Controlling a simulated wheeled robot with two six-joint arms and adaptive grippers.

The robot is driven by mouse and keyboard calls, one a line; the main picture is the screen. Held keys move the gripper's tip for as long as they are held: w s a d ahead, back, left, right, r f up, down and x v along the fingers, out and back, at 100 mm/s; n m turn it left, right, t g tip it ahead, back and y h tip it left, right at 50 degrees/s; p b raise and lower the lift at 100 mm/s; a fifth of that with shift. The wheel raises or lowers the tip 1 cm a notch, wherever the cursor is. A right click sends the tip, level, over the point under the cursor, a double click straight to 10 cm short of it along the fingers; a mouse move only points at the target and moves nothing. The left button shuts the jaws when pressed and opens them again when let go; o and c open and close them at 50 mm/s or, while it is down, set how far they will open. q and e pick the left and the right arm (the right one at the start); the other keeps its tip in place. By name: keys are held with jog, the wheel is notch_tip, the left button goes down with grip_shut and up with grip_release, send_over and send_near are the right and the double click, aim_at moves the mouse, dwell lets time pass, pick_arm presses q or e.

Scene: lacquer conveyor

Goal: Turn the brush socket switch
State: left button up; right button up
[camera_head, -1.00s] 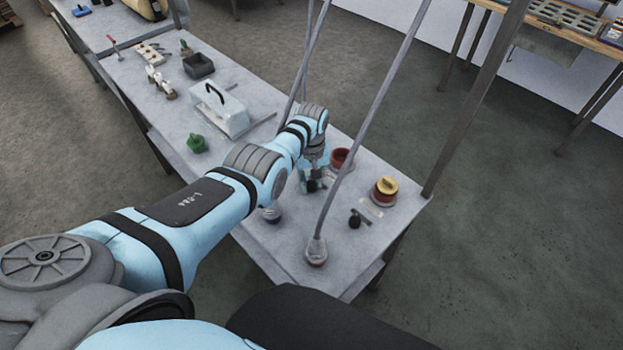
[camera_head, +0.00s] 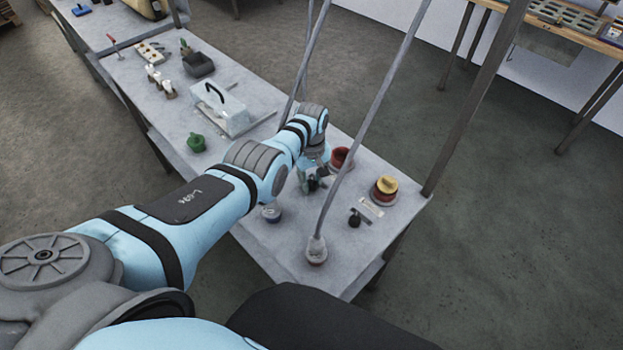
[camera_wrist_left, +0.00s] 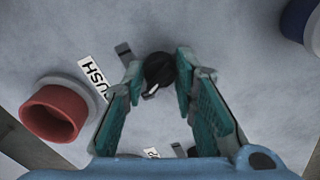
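In the left wrist view a small black round switch knob (camera_wrist_left: 158,70) with a pale mark stands on the grey table, beside a white label (camera_wrist_left: 95,76) whose visible letters read "USH". My left gripper (camera_wrist_left: 159,72) is open; its two teal-padded fingertips are on either side of the knob, with small gaps showing. I cannot tell how far the fingertips reach down along it. In the head view my left gripper (camera_head: 314,184) is low over the table, and my wrist partly hides the knob. My right gripper is not in view.
A red socket (camera_wrist_left: 54,112) stands left of the fingers and a blue cup (camera_wrist_left: 299,20) is upper right. In the head view a yellow-topped red cup (camera_head: 384,189), another black knob (camera_head: 354,221), and a grey pole (camera_head: 365,125) are nearby.

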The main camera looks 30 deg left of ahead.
aim_at(311, 180)
pick_arm(q)
jog(key=o, duration=0.3)
jog(key=shift+o, duration=0.2)
notch_tip(311, 180, up, 12)
dwell(0.6)
